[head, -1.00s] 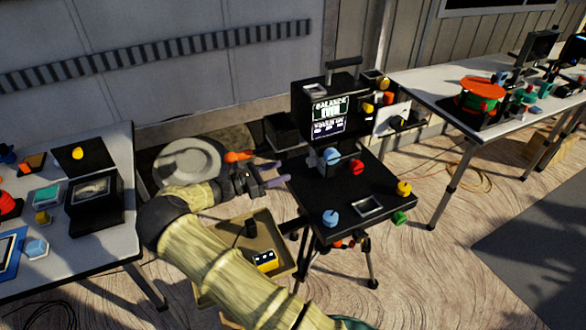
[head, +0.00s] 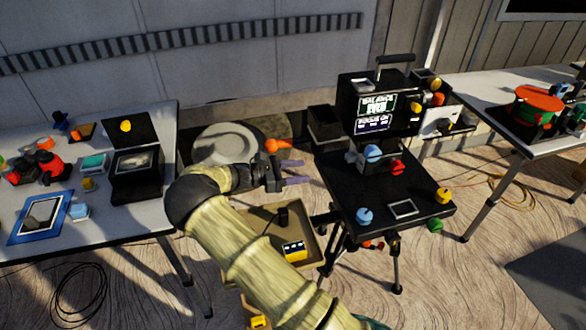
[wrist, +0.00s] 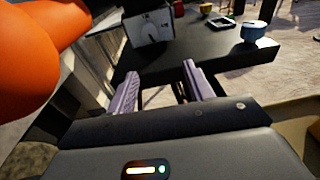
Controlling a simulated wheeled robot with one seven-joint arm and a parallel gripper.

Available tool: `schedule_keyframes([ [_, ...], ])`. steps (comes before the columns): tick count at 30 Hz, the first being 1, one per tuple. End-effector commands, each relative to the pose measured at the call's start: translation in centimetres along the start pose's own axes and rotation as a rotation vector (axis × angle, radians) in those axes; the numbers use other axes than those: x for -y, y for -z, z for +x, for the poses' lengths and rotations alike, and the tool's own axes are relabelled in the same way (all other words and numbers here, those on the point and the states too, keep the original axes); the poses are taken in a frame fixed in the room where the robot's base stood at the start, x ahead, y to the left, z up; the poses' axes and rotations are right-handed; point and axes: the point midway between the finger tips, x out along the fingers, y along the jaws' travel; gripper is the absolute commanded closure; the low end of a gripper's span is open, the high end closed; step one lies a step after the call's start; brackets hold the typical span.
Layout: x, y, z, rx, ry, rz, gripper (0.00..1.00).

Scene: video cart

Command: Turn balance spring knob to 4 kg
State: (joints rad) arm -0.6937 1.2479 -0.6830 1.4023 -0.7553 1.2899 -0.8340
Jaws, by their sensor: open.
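The black video cart (head: 345,185) stands right of centre in the head view. On its top, a small head unit carries a light blue knob (head: 373,152) and a red knob (head: 397,168). A pale dial face with a scale (wrist: 148,28) shows on the unit's near side in the wrist view. I cannot tell which knob is the balance spring knob, and no setting is readable. My gripper (head: 294,171) is open and empty, left of the cart's edge. In the wrist view its fingers (wrist: 160,72) point toward the cart top, apart from the dial.
A monitor (head: 375,105) reading "BALANCE" stands at the cart's back. An orange object (head: 272,146) is beside my gripper and looms large in the wrist view (wrist: 30,60). Another blue knob (head: 364,216) and a yellow knob (head: 443,195) stand on the cart top. Tables flank the cart.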

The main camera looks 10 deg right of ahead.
Motion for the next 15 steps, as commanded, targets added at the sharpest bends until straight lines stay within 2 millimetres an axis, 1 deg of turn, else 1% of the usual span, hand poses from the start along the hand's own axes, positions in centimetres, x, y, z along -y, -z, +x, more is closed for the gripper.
schedule_keyframes([
  [1,0.8,-0.2,1.1,-0.058,0.033,0.025,0.48],
  [5,3.4,0.2,3.4,-0.242,0.127,0.117,0.48],
  [6,4.3,0.4,3.9,-0.303,0.159,0.152,0.48],
  [10,7.4,0.8,4.8,-0.498,0.269,0.280,0.48],
  [13,9.8,0.7,4.7,-0.637,0.357,0.390,0.48],
  [15,11.3,0.6,4.3,-0.729,0.417,0.470,0.48],
])
